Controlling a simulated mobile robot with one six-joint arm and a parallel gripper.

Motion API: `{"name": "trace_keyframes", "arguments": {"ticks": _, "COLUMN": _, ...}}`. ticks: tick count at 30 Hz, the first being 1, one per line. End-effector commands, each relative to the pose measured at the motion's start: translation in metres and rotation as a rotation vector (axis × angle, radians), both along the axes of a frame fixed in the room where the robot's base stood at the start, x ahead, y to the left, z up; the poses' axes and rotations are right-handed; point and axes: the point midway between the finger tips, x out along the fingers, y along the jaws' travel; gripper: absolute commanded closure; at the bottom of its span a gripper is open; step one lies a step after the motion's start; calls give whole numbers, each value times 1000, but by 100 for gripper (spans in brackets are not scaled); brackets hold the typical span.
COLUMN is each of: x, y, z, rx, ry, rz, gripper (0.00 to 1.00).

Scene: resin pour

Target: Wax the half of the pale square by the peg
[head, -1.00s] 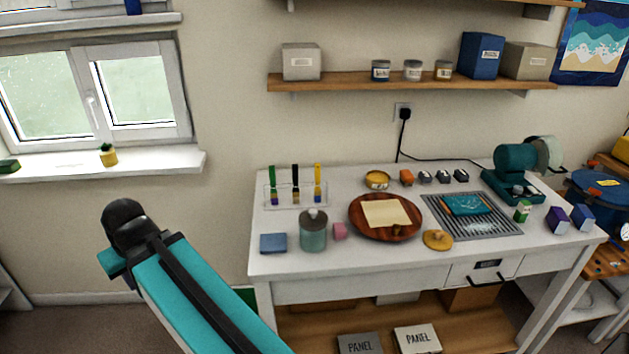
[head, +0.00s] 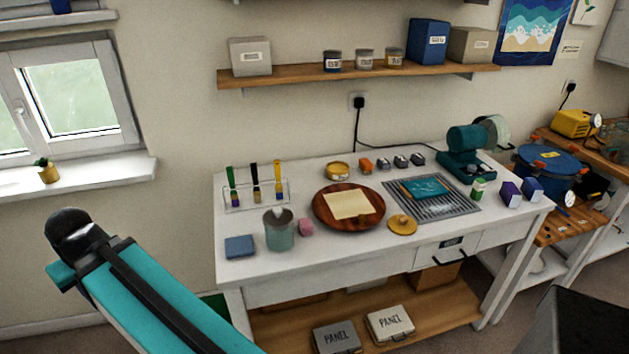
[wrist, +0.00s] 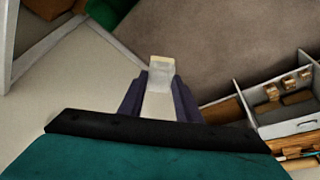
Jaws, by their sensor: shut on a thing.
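The pale square (head: 347,205) lies flat on a round wooden board (head: 323,217) on the white workbench. A small brown stub, perhaps the peg (head: 365,218), shows at the square's front right edge; it is too small to be sure. An open yellow tin (head: 338,170) stands behind the board. A yellow round lid (head: 402,225) lies to its right. In the wrist view my gripper (wrist: 160,82) is shut on a small whitish block (wrist: 161,72) with a cream top, held over the floor away from the bench. The head view does not show my gripper.
A grey ridged mat (head: 432,205) with a teal cloth (head: 427,187) lies to the right.

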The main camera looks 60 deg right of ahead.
Motion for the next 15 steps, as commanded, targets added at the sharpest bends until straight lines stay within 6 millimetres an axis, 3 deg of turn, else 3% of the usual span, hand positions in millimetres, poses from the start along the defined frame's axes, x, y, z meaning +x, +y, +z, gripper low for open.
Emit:
{"name": "trace_keyframes", "arguments": {"ticks": 5, "x": 5, "y": -44, "z": 5, "rx": -1, "ry": 0, "rz": -146, "gripper": 87}}
{"name": "trace_keyframes", "arguments": {"ticks": 15, "x": 0, "y": -168, "z": 13, "rx": -1, "ry": 0, "rz": -567, "gripper": 87}}
